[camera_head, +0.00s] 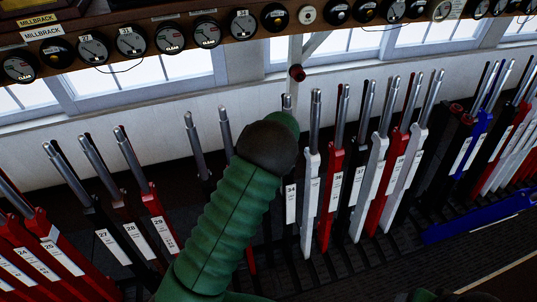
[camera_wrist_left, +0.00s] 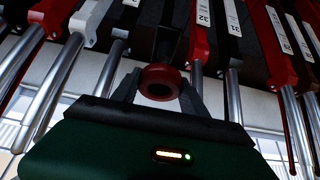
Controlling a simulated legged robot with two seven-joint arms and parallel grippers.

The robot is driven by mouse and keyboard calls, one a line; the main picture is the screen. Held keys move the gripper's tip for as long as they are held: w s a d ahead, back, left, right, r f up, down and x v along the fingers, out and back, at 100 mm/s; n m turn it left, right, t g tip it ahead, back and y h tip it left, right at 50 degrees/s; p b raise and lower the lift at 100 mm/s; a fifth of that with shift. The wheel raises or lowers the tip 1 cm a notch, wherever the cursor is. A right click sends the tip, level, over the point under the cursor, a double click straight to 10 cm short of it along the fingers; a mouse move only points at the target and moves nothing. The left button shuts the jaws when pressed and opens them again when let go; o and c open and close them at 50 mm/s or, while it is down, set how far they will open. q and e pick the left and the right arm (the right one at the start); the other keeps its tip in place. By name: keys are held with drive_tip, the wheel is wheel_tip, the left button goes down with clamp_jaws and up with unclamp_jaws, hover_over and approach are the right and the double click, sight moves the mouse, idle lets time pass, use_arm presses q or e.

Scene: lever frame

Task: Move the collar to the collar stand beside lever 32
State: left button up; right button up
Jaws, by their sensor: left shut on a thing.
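The collar (camera_wrist_left: 160,70) is a dark red ring with a dark hole, between the two grey fingers of my left gripper (camera_wrist_left: 158,88) in the left wrist view. The fingers are shut on its sides. In the head view my green left arm and black wrist reach up among the levers and hide the fingers and the collar. Lever 32 (camera_wrist_left: 203,12) is red with a white label, just right of the collar in the left wrist view. I cannot make out the collar stand with certainty. My right gripper is not in view.
Levers stand close together on both sides of my left arm, including lever 34 (camera_head: 291,203) and lever 29 (camera_head: 163,232). A small red fitting (camera_head: 297,73) shows above the lever tops. A shelf of round dials (camera_head: 131,41) runs above, before windows.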

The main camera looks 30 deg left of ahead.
use_arm(q)
drive_tip(key=shift+f+b, duration=2.55)
drive_tip(key=shift+f, duration=0.6)
drive_tip(key=o, duration=1.4)
drive_tip(key=shift+c, duration=0.2)
drive_tip(key=shift+o, duration=0.2)
drive_tip(key=shift+o, duration=0.6)
drive_tip(key=shift+r, duration=0.1)
